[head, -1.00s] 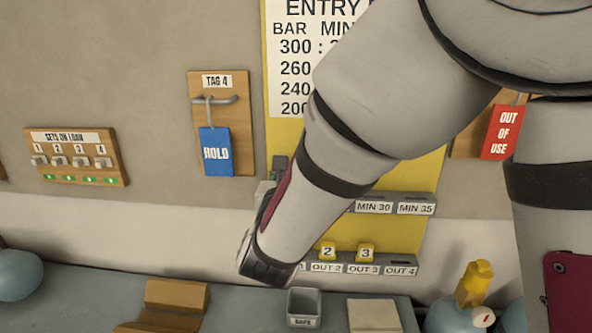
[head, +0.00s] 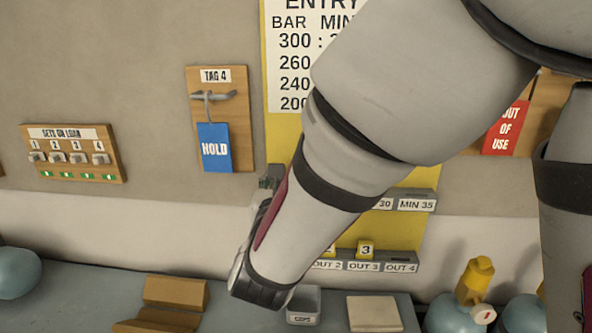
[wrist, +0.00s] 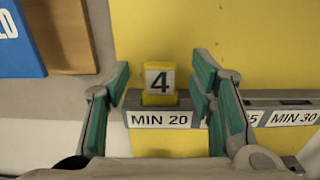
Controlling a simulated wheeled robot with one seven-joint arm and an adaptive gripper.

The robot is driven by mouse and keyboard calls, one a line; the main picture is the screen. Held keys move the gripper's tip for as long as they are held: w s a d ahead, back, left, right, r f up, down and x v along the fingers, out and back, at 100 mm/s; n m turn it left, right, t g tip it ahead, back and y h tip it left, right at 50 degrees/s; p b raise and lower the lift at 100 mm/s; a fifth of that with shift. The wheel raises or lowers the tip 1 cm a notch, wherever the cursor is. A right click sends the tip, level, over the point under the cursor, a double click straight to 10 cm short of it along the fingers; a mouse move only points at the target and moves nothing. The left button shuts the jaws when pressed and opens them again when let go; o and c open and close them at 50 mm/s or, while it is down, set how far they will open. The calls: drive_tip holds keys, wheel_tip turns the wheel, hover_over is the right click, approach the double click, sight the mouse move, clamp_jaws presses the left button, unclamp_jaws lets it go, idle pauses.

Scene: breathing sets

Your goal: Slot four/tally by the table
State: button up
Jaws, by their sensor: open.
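The yellow tally 4 (wrist: 160,82) stands upright at the MIN 20 slot (wrist: 160,120) of a grey rail in the wrist view. My gripper (wrist: 163,73) is open, with one teal-padded finger on each side of the tally; I cannot tell whether either touches it. In the head view my gripper (head: 270,180) is at the rail's left end, and my arm hides the tally. The yellow entry board (head: 290,55) shows bar values 300, 260, 240 and 200; my arm covers most of its minutes. The MIN 35 slot (head: 416,205) looks empty.
Below, a lower rail (head: 420,257) holds tally 3 (head: 365,249) at OUT 3; tally 2 is mostly hidden. A blue HOLD tag (head: 213,150) hangs on a hook to the left. A small grey bin (head: 303,305) and a wooden stand (head: 175,297) are on the bench.

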drive_tip(key=s, duration=0.9)
drive_tip(key=shift+a, duration=0.2)
drive_tip(key=s+d+r+m+g+h, duration=0.1)
drive_tip(key=s+d+m+g+h, duration=0.1)
drive_tip(key=d+m+g+h, duration=0.65)
drive_tip(key=s+d+m+t+h, duration=0.15)
drive_tip(key=d+m, duration=0.45)
drive_tip(key=d, duration=0.8)
drive_tip(key=s+d+f+m+g+y, duration=0.2)
drive_tip(key=s+d+f+m+g, duration=0.1)
drive_tip(key=s+d+m+g, duration=0.5)
drive_tip(key=s+a+r+m+t+y, duration=0.2)
drive_tip(key=s+a+m+y, duration=0.3)
drive_tip(key=m, duration=0.8)
drive_tip(key=a+y, duration=0.2)
drive_tip(key=y, duration=0.2)
drive_tip(key=shift+s, duration=0.35)
